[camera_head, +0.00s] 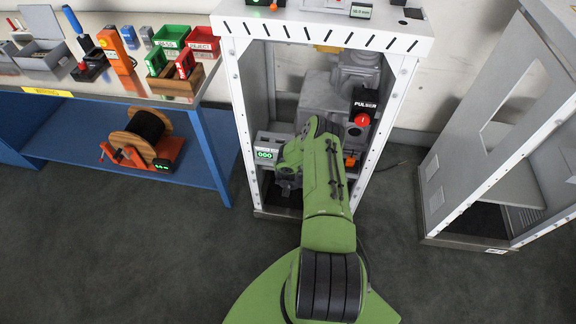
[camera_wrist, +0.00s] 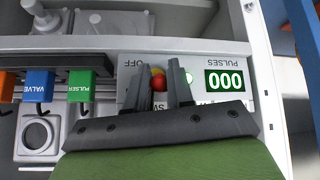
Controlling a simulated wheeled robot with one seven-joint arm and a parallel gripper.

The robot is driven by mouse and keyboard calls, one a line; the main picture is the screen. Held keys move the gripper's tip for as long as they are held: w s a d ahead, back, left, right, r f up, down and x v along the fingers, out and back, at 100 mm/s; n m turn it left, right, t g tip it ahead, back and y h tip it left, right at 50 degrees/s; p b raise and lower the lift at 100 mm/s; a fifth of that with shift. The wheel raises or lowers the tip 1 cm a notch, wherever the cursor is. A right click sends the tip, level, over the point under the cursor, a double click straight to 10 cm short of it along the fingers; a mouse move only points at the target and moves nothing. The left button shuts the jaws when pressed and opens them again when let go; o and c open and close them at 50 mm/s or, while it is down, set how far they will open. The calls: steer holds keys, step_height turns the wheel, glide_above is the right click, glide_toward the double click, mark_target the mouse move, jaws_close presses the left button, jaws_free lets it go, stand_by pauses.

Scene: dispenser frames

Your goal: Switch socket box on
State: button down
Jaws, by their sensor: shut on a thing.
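The socket box (camera_head: 272,138) is a light grey box low in the open white cabinet. Its green display reads 000 in the head view. In the wrist view the box front (camera_wrist: 128,92) appears upside down, with OFF, PULSES and the 000 display. A small red and yellow switch knob (camera_wrist: 158,78) sits between the two dark fingers of my gripper (camera_wrist: 163,82), which is shut on it. A small pale green round spot shows right of the fingers. The fingers and palm hide part of the label. In the head view my gripper (camera_head: 286,172) is at the box front, mostly covered by my green arm.
In the wrist view, blue VALVE (camera_wrist: 38,86), green PULSER (camera_wrist: 82,86) and orange plugs are left of the box. A black PULSER unit (camera_head: 363,106) with a red knob is inside the cabinet. Cabinet posts flank my arm. A workbench (camera_head: 110,92) stands left, another frame (camera_head: 440,165) right.

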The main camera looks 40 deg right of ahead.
steer(key=shift+d, duration=0.1)
steer(key=c, duration=1)
jaws_free()
steer(key=p+v, duration=0.4)
steer(key=v, duration=1.1)
steer(key=shift+s+a+r+p, duration=0.2)
steer(key=shift+a+r+p, duration=0.05)
steer(key=shift+p, duration=0.1)
